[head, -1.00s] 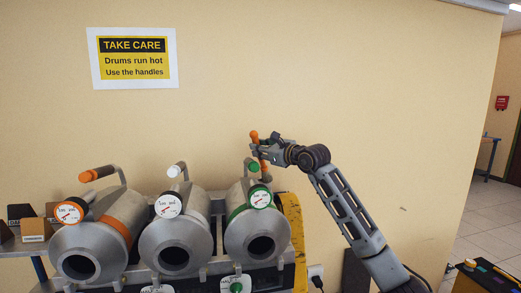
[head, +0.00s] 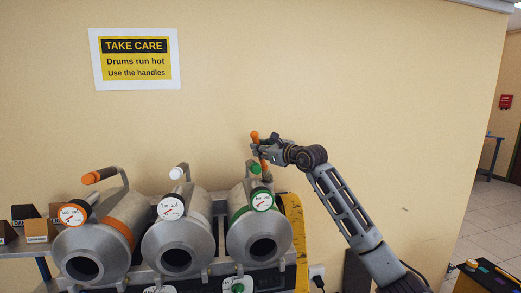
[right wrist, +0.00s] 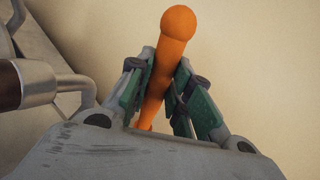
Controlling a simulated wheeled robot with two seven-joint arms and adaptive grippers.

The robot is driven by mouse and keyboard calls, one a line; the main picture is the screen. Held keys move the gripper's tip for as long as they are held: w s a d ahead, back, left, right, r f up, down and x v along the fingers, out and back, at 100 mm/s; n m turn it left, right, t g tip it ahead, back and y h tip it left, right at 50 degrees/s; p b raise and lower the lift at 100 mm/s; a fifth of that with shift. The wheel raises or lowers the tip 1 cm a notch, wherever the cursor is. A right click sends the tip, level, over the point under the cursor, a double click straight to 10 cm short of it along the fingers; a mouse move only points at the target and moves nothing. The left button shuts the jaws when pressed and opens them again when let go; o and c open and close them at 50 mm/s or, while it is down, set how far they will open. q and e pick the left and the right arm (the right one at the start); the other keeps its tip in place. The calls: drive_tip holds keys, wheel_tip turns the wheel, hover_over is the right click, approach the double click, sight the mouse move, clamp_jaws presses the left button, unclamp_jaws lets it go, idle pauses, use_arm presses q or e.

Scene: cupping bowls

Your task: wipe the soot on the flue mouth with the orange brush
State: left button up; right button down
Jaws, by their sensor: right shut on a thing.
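My right gripper (head: 262,147) is shut on the orange brush (head: 255,136) behind the green-banded drum at the right end of the row. In the right wrist view the orange handle (right wrist: 166,65) stands between the two green-padded fingers (right wrist: 160,95), its round end up. The brush's lower end is hidden behind the drum's handle in the head view. I cannot make out the flue mouth or any soot. My left gripper is not in view.
Three metal drums stand in a row: one orange-banded (head: 92,247), one plain (head: 174,243), one green-banded (head: 245,232). Handles and dials rise above them. The wall behind carries a warning sign (head: 134,59).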

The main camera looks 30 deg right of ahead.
drive_tip(key=shift+w+d+r, duration=0.1)
drive_tip(key=shift+w+d, duration=0.05)
drive_tip(key=shift+w, duration=0.2)
drive_tip(key=shift+w+d+p, duration=0.2)
drive_tip(key=shift+w+p, duration=0.4)
drive_tip(key=shift+w, duration=0.2)
drive_tip(key=shift+s, duration=0.1)
drive_tip(key=shift+s+a+b, duration=0.15)
drive_tip(key=shift+s+b, duration=0.25)
drive_tip(key=shift+s, duration=0.1)
drive_tip(key=shift+s+a, duration=0.15)
drive_tip(key=shift+s, duration=0.5)
drive_tip(key=shift+s+b, duration=0.1)
drive_tip(key=shift+b, duration=0.4)
idle(0.5)
